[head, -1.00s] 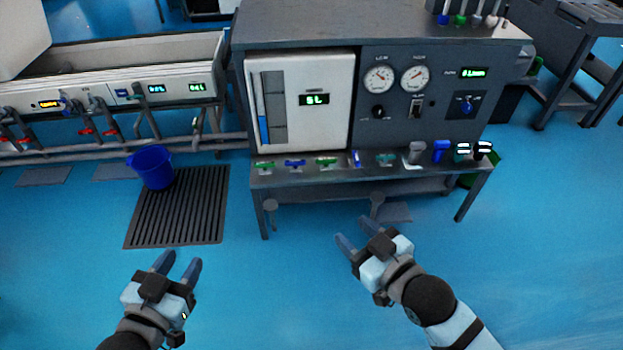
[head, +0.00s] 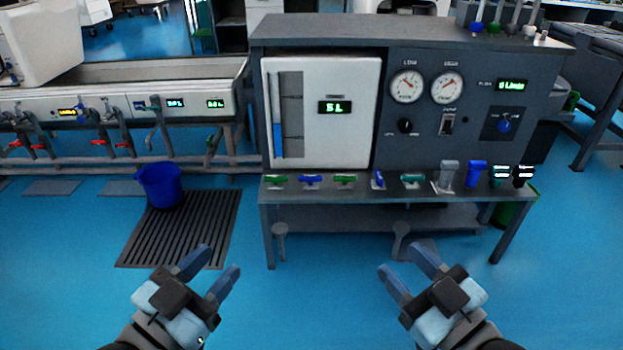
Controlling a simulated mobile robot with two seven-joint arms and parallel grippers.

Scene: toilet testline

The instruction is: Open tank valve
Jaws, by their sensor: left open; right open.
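A grey test bench stands ahead, with a white panel showing a tank level graphic (head: 292,115) and a green "5L" display (head: 337,107). A row of small valve handles lines its front ledge: a green handle (head: 276,179), a blue handle (head: 310,179), a second green handle (head: 345,180), a blue handle (head: 378,179) turned lengthwise, and a teal handle (head: 412,178). I cannot tell which is the tank valve. My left gripper (head: 213,264) is open and empty, below and left of the ledge. My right gripper (head: 404,263) is open and empty, below the ledge. Neither touches anything.
Two gauges (head: 427,87) and a blue knob (head: 505,125) sit on the bench's dark panel. Taller grey and blue fittings (head: 476,173) stand at the ledge's right. A blue bucket (head: 160,184) stands by a floor grate (head: 180,235).

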